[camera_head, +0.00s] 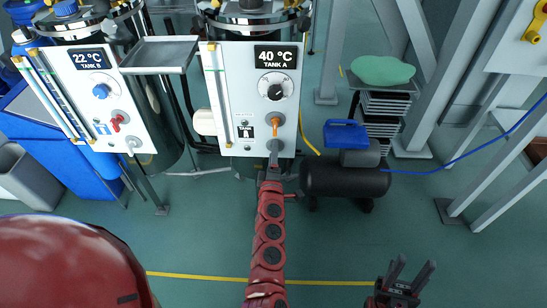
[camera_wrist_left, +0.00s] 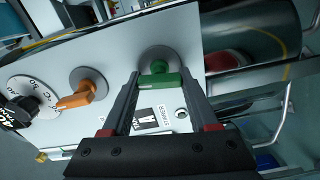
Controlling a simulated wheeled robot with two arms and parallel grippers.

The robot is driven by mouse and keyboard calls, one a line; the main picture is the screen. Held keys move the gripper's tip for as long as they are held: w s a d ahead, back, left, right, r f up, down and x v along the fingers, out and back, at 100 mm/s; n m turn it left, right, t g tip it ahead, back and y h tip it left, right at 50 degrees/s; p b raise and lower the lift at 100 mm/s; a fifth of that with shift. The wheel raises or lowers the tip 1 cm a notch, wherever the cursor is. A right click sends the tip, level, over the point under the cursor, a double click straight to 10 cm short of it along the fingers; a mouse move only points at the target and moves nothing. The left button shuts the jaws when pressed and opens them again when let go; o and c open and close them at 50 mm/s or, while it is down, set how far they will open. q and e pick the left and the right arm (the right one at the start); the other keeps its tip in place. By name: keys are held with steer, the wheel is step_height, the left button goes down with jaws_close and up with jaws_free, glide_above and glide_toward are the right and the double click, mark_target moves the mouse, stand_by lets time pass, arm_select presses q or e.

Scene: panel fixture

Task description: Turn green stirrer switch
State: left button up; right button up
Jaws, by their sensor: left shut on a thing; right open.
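The green stirrer switch (camera_wrist_left: 159,81) shows in the left wrist view, on a round grey plate on the white Tank A panel (camera_head: 227,83). A STIRRER label is beside it. My left gripper (camera_head: 274,158) is at the lower right of this panel, with its fingers on both sides of the green handle, shut on it. The handle lies across the gap between the fingers. In the head view the gripper hides the green switch. My right gripper (camera_head: 405,277) is open and empty at the lower right, away from the panels.
An orange switch (camera_head: 276,122) and a black dial (camera_head: 274,88) sit above on the same panel. The Tank B panel (camera_head: 73,65) with blue and red knobs is to the left. A black compressor (camera_head: 345,180) stands right of my left arm. Open floor lies at the lower right.

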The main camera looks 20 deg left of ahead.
arm_select(q)
steer(key=shift+f+n+b, duration=0.15)
steer(key=shift+n+b, duration=0.2)
steer(key=shift+n, duration=0.55)
steer(key=o, duration=1.4)
steer(key=shift+s, duration=0.1)
steer(key=p+v, duration=0.3)
steer(key=v, duration=1.4)
steer(key=shift+s, duration=0.15)
